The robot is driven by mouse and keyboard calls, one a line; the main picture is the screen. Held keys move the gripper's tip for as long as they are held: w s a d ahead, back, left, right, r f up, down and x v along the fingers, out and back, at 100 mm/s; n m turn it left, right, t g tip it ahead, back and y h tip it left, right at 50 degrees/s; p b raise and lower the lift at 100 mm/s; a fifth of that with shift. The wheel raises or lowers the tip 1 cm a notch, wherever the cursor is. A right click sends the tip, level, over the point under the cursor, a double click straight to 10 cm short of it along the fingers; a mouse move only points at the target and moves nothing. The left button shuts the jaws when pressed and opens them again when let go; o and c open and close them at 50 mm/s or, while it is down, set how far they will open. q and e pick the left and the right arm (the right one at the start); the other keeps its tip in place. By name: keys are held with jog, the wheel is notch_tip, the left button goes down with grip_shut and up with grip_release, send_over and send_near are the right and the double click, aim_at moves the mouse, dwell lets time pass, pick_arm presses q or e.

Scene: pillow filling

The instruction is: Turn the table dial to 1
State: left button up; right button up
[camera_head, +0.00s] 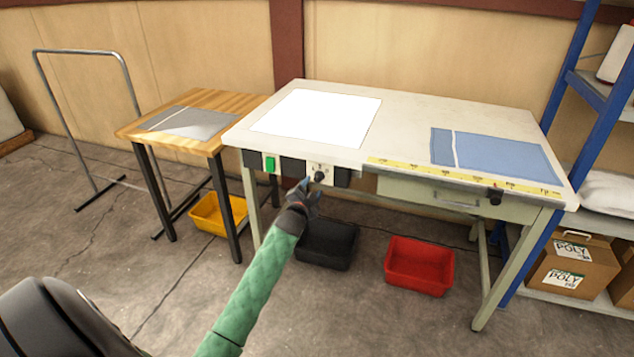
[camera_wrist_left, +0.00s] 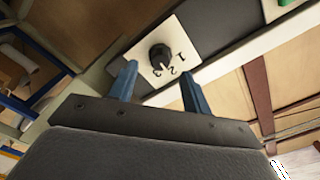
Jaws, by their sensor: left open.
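The table dial (camera_head: 319,177) is a small black knob on a pale plate on the front edge of the white-topped table (camera_head: 400,130). In the left wrist view the dial (camera_wrist_left: 160,56) shows with the numbers 1, 2 and 3 on its plate. I cannot tell for sure which number it points to. My left gripper (camera_head: 310,187) is just in front of the dial, jaws open. In the left wrist view its blue fingers (camera_wrist_left: 159,76) stand apart, one to each side below the knob, with nothing between them. My right gripper is not in view.
A green button (camera_head: 270,164) is left of the dial. Another black knob (camera_head: 495,196) is at the table's right front. Yellow (camera_head: 217,212), black (camera_head: 326,245) and red (camera_head: 420,264) bins stand on the floor. A blue shelf (camera_head: 572,130) stands at right.

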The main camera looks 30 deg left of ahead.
aim_at(317, 180)
pick_arm(q)
jog(key=shift+x, duration=2.25)
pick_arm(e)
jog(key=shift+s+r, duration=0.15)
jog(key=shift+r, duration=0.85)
pick_arm(q)
jog(key=shift+c, duration=0.4)
jog(key=c, duration=0.9)
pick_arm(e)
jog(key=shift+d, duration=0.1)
